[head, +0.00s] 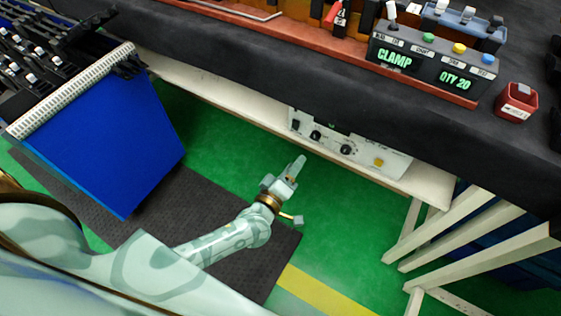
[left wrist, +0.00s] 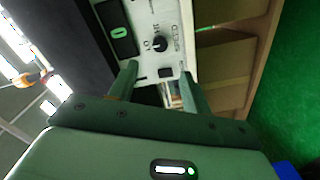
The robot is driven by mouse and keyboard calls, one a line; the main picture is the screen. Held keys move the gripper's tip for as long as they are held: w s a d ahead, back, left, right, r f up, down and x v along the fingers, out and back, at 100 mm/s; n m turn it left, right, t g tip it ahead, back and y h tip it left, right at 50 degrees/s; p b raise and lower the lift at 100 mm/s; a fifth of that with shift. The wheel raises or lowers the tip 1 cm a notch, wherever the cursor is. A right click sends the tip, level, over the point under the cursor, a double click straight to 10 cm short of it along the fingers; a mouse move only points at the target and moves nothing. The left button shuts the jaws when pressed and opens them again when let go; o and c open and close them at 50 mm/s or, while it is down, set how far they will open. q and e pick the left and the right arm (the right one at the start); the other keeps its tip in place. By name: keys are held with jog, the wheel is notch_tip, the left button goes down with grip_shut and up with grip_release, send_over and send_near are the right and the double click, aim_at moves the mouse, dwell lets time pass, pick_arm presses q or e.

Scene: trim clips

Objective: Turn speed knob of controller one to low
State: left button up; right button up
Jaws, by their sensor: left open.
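In the left wrist view, a black speed knob (left wrist: 160,43) shows on the white panel beside a dark display reading a green 0 (left wrist: 119,32). Small lettering sits around the knob, too small to read surely. I cannot tell the controller's number. My left gripper (head: 297,166) is below and in front of the panel. In the left wrist view, its fingers (left wrist: 158,78) are apart and empty, with the knob beyond their tips, apart from them. My right gripper is not in view.
A blue-sided rack (head: 105,130) stands at left. White bench legs (head: 440,236) stand at right. Green floor is clear between.

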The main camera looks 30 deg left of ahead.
pick_arm(q)
jog(key=s+p, duration=0.1)
jog(key=s, duration=0.5)
jog(key=shift+a, duration=0.1)
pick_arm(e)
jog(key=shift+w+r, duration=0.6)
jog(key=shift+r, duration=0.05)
